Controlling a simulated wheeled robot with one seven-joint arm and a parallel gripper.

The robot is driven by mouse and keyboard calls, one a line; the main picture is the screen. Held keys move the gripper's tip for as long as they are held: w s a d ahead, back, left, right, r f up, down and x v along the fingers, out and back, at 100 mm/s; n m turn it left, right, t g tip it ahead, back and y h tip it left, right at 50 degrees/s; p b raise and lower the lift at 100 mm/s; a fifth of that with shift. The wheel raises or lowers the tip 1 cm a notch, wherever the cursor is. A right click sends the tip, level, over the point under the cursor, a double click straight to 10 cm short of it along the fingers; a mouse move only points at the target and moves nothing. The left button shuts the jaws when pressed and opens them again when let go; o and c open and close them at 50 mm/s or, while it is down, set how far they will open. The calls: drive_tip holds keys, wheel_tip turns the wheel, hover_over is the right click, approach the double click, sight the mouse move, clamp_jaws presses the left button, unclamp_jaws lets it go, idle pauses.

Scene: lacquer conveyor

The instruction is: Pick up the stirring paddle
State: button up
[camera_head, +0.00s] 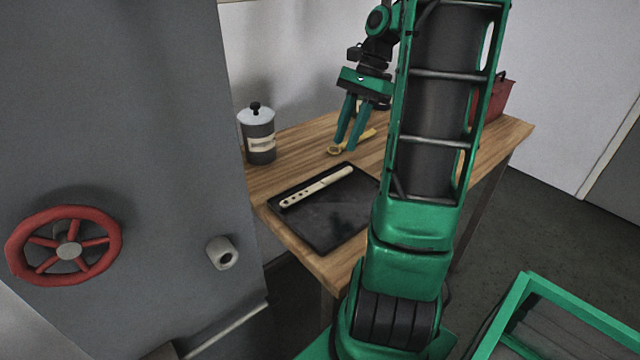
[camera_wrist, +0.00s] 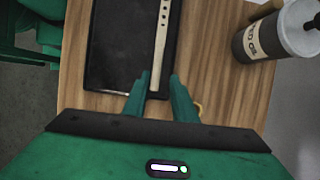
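The stirring paddle (camera_head: 315,187), a long cream stick with several holes near one end, lies on a black tray (camera_head: 325,238) on the wooden table. In the wrist view the paddle (camera_wrist: 161,35) runs away from me, with its holed end at the top of the picture. My gripper (camera_head: 346,146) is open and empty above the table, behind the paddle in the head view. In the wrist view its two fingers (camera_wrist: 160,79) appear to either side of the paddle's line, with the paddle's near end between them. Contact cannot be seen.
A dark labelled canister (camera_head: 260,137) with a pale lid stands at the table's back left. A yellowish spoon (camera_head: 366,135) lies beneath my gripper. A red container (camera_head: 497,97) stands at the far right, partly hidden by my arm.

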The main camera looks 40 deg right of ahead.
sight(319, 186)
drive_tip(key=shift+x, duration=4.25)
drive_tip(key=shift+s+d+f, duration=0.15)
clamp_jaws()
